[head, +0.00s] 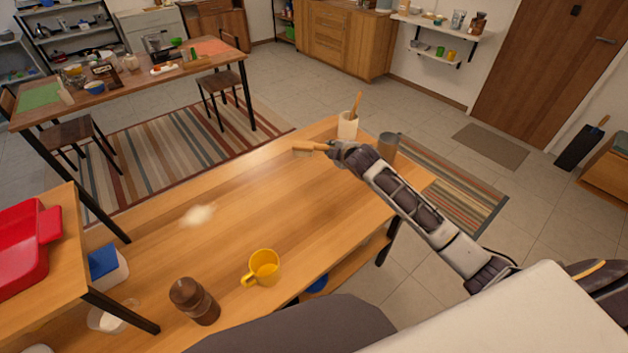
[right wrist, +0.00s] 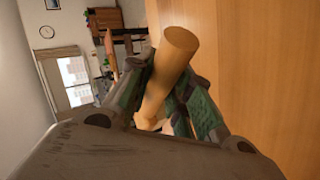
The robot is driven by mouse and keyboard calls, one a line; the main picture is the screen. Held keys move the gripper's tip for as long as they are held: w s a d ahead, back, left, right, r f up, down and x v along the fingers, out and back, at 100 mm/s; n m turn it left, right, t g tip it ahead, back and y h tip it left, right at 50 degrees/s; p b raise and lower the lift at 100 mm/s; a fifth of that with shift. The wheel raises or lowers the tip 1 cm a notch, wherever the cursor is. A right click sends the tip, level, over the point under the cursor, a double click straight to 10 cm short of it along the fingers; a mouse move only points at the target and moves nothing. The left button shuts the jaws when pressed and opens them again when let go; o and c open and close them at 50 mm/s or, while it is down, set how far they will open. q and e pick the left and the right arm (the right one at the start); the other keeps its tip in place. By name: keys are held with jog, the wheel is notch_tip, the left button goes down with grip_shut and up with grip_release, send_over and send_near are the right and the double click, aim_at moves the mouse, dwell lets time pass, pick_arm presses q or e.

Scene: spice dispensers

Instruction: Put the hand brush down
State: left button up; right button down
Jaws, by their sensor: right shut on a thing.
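The hand brush (head: 312,148) has a light wooden handle and shows near the far end of the wooden table (head: 255,195) in the head view. My right gripper (head: 336,150) is shut on its handle. In the right wrist view the round wooden handle (right wrist: 175,62) lies between the two fingers of my right gripper (right wrist: 165,95). The table top shows beside it on the right of that view. In the head view I cannot tell whether the brush touches the table or is held just above it. My left gripper is not in view.
The table's middle is mostly clear.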

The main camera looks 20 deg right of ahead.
jog(key=shift+s+d+f, duration=0.3)
jog(key=shift+s+d, duration=0.05)
jog(key=shift+a, duration=0.2)
jog(key=shift+n+y, duration=0.3)
jog(key=shift+n, duration=0.1)
jog(key=shift+w, duration=0.1)
jog(key=shift+f, duration=0.15)
notch_tip(320, 180, down, 5)
jog(key=shift+r, duration=0.1)
jog(key=shift+f, duration=0.55)
